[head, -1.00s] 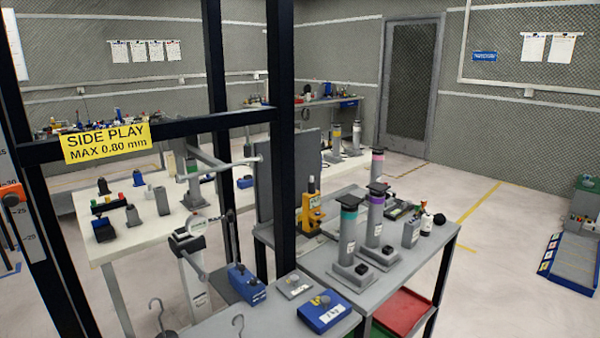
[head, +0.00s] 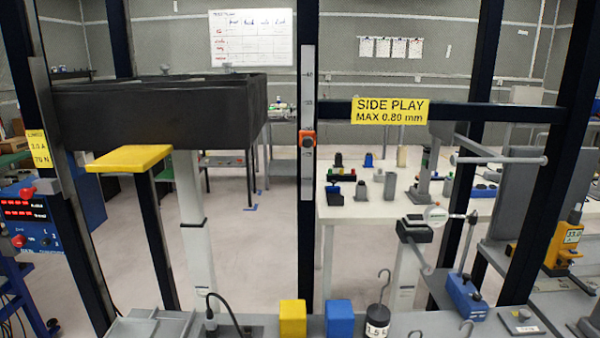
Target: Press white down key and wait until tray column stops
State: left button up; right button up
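A black tray (head: 160,117) is raised inside a dark frame in the left half of the head view. A white column (head: 190,225) stands under it. A yellow plate (head: 131,158) juts out below the tray's front left. A blue control box (head: 28,228) with red lit displays and a red knob is at the left edge. Small pale marks show on its face, but I cannot tell whether one is the white down key. Neither of my grippers is in view.
A vertical scale (head: 308,185) with an orange marker is on the middle post. A yellow block (head: 292,318), a blue block (head: 339,317) and a hooked weight (head: 377,321) stand at the front. A white table (head: 375,208) with small parts is behind. A yellow sign (head: 389,111) hangs on the crossbar.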

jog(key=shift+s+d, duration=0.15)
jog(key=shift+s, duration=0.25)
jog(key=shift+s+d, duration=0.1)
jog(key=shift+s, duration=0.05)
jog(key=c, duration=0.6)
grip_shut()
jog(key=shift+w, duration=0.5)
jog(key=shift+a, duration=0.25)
